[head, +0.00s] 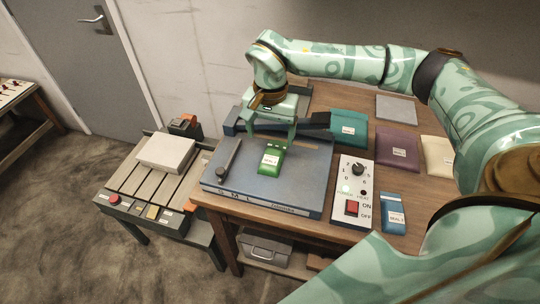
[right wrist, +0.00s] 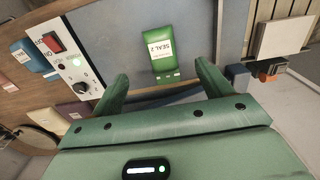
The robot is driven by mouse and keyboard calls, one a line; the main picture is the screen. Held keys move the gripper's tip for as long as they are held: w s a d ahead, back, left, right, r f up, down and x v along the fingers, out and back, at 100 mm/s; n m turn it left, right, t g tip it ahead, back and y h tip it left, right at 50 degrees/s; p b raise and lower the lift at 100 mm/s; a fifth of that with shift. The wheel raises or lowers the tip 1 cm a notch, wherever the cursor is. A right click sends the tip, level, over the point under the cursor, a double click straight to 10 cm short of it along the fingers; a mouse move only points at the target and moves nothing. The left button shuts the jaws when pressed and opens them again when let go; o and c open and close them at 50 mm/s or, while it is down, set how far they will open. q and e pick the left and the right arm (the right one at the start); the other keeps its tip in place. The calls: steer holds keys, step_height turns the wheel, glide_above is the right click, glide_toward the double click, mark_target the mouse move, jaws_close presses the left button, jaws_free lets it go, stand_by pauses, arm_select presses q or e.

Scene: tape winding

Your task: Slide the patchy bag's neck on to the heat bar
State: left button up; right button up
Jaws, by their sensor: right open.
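A green bag (head: 269,162) with a white label and lighter marks lies flat on the blue-grey sealer bed (head: 310,180). In the right wrist view the bag (right wrist: 166,55) reads "SEAL 2". It is the likeliest patchy bag. A dark bar (head: 310,134) runs along the back of the bed and seems to be the heat bar; the bag lies in front of it. My right gripper (head: 277,143) is open above the bag's back end, its fingers pointing down. In the right wrist view its open fingers (right wrist: 163,78) are empty. My left gripper is not in view.
A control box (head: 352,195) with a dial and red switch stands right of the bed, a blue bag (head: 393,213) beside it. Teal (head: 348,127), purple (head: 397,147) and cream (head: 437,155) bags lie behind. A low slatted stand (head: 125,193) holds a white block (head: 166,153).

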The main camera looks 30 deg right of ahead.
mark_target(271, 160)
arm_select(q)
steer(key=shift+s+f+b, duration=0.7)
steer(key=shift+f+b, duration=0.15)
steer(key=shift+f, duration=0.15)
arm_select(e)
step_height(271, 160, down, 10)
steer(key=shift+f, duration=0.25)
steer(key=c, duration=1.1)
